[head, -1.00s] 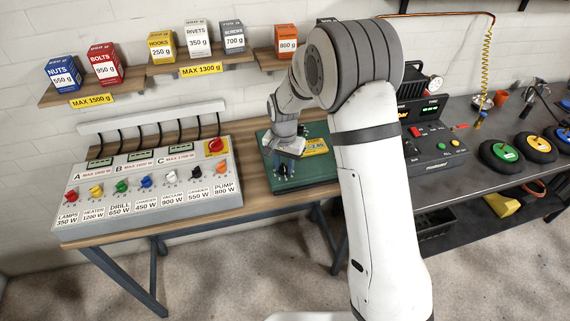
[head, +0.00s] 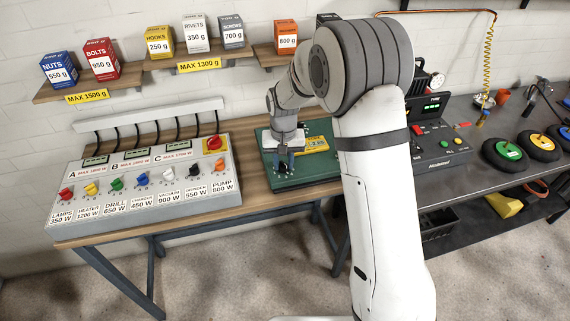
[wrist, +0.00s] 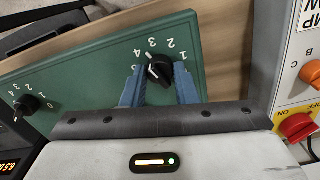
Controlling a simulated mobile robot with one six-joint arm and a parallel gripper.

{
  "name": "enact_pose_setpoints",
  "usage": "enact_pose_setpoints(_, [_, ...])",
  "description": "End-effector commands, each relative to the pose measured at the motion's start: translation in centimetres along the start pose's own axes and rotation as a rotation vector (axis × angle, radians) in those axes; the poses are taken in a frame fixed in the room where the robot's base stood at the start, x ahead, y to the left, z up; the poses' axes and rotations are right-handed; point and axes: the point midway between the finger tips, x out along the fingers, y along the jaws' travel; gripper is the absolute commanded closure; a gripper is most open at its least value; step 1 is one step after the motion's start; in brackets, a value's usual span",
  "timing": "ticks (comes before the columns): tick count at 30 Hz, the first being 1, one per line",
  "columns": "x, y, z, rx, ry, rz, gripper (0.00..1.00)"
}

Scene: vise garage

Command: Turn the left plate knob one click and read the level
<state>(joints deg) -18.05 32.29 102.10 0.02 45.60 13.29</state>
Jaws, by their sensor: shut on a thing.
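The green plate (head: 310,178) lies on the wooden bench. In the wrist view the plate (wrist: 85,85) shows two black knobs with white number scales. My gripper (head: 284,168) is at the plate's left knob. In the wrist view my gripper (wrist: 160,88) has its blue fingers on either side of this left knob (wrist: 158,66), shut on it. Numbers 1 to 4 show around it; I cannot tell for sure which one its pointer meets. The other knob (wrist: 27,104) stands free. A dark display (wrist: 18,165) with orange digits is cut off at the wrist view's left edge.
A grey switch panel (head: 145,205) with coloured knobs stands left of the plate; its red knob (wrist: 297,126) is close beside my gripper in the wrist view. A dark test unit (head: 436,145) stands right. Shelves with boxes hang above.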

Motion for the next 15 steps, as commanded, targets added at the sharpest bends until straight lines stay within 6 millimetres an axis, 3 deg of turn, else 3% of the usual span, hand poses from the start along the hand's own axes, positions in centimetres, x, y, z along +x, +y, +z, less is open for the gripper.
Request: enact_pose_setpoints(15, [0.02, -0.03, 0.02, -0.227, 0.000, 0.000, 0.96])
